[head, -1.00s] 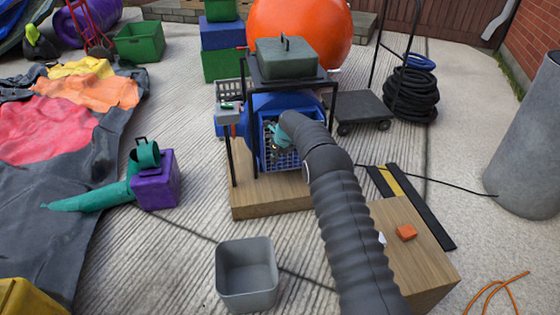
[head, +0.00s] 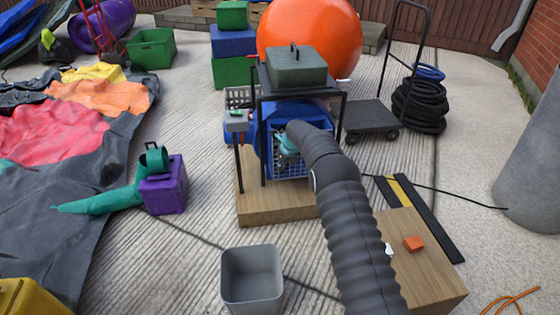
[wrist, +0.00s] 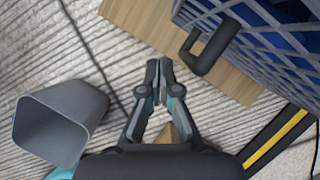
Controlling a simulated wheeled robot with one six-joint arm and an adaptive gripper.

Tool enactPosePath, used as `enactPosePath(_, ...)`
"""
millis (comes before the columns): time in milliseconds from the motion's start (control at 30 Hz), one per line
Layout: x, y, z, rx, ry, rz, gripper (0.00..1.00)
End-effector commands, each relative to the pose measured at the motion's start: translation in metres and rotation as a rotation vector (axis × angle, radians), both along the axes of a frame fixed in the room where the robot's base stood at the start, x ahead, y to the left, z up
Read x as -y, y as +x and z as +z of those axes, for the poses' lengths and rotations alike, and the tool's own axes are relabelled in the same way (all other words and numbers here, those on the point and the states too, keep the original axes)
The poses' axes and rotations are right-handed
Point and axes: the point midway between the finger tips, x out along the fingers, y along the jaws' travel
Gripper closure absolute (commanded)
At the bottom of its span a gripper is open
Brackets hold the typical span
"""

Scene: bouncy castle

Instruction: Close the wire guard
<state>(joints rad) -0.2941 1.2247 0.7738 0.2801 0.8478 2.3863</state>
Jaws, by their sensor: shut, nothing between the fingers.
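The wire guard (head: 314,168) is a pale grid on the front of the blue blower (head: 276,116), which stands on a wooden base under a black frame. In the wrist view the guard (wrist: 268,42) fills the upper right, with a black bar handle (wrist: 207,48) sticking out from it. My gripper (wrist: 159,77) is shut and empty, left of and just below the handle, apart from it in the picture. In the head view my gripper (head: 287,150) is in front of the guard, partly hidden by my arm. I cannot tell how far the guard stands open.
A grey bin (head: 251,280) stands on the floor in front of the wooden base (head: 262,206). A wooden box (head: 425,265) with an orange block (head: 414,243) is at the lower right. A green case (head: 296,68) sits on the black frame. A cable crosses the floor.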

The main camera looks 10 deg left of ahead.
Motion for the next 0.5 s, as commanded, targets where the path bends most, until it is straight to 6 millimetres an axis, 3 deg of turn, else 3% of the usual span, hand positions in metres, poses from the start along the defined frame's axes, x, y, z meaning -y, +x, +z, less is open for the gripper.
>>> enactPosePath(233,0.007,-0.021,0.002,-0.003,0.000,-0.006,1.00)
enactPosePath(500,0.003,-0.041,0.050,0.001,0.001,0.003,1.00)
